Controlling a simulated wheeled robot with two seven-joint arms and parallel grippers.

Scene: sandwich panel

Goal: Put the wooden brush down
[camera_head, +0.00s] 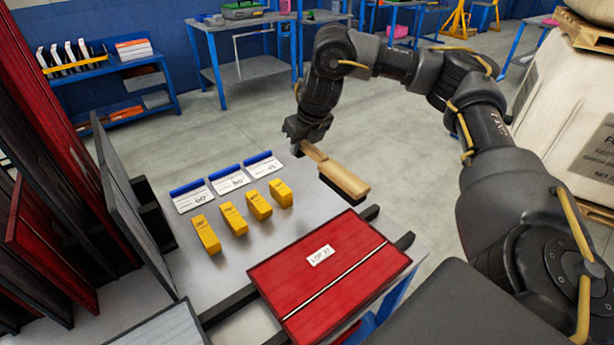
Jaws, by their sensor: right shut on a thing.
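The wooden brush (343,179) has a pale wooden body and handle with dark bristles underneath. My right gripper (306,143) is shut on the end of its handle, at the far right corner of the grey table (232,262). The bristle end points toward the lower right of the picture. I cannot tell whether the bristles touch the table or hang just above or past its edge. My left gripper is not in view.
A red panel (356,267) lies on dark rails at the front right. Several yellow blocks (233,219) and three blue-topped cards (230,179) occupy the table's middle. Dark upright panels (128,207) stand on the left. A strip between the blocks and the red panel is bare.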

